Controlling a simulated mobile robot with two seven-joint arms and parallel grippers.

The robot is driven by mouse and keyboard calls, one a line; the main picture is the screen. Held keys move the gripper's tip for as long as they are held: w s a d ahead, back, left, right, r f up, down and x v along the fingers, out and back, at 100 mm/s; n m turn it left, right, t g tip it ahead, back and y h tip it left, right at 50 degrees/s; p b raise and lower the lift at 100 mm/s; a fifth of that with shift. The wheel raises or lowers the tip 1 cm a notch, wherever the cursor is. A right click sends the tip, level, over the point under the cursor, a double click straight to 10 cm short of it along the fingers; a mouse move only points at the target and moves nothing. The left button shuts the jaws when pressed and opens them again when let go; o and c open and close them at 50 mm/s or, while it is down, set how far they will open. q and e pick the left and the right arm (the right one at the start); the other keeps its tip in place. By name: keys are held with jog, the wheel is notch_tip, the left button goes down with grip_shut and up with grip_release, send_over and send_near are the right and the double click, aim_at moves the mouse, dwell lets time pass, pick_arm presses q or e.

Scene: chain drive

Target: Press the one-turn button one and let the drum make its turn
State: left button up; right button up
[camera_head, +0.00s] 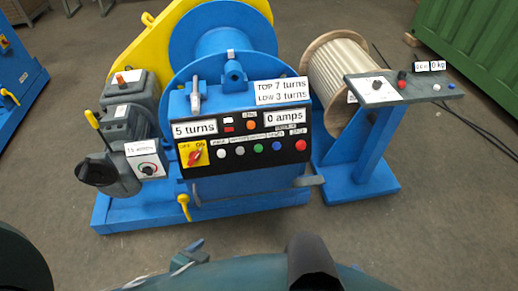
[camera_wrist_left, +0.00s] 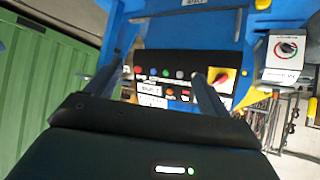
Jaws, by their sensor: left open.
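The blue drum (camera_head: 222,40) sits at the back of the blue machine. The panel reads "5 turns" and "0 amps". In the left wrist view the panel (camera_wrist_left: 183,62) appears upside down beyond my open, empty left gripper (camera_wrist_left: 168,68). In the head view I cannot clearly pick out its fingertips. My right gripper is not identifiable.
A red-yellow rotary switch (camera_head: 193,153) is on the panel's left. A rope spool (camera_head: 338,72) and side stand (camera_head: 372,150) are right. Bare floor (camera_head: 430,235) lies in front.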

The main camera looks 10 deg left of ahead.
pick_arm(q)
grip_shut()
dwell(0.8)
dwell(0.7)
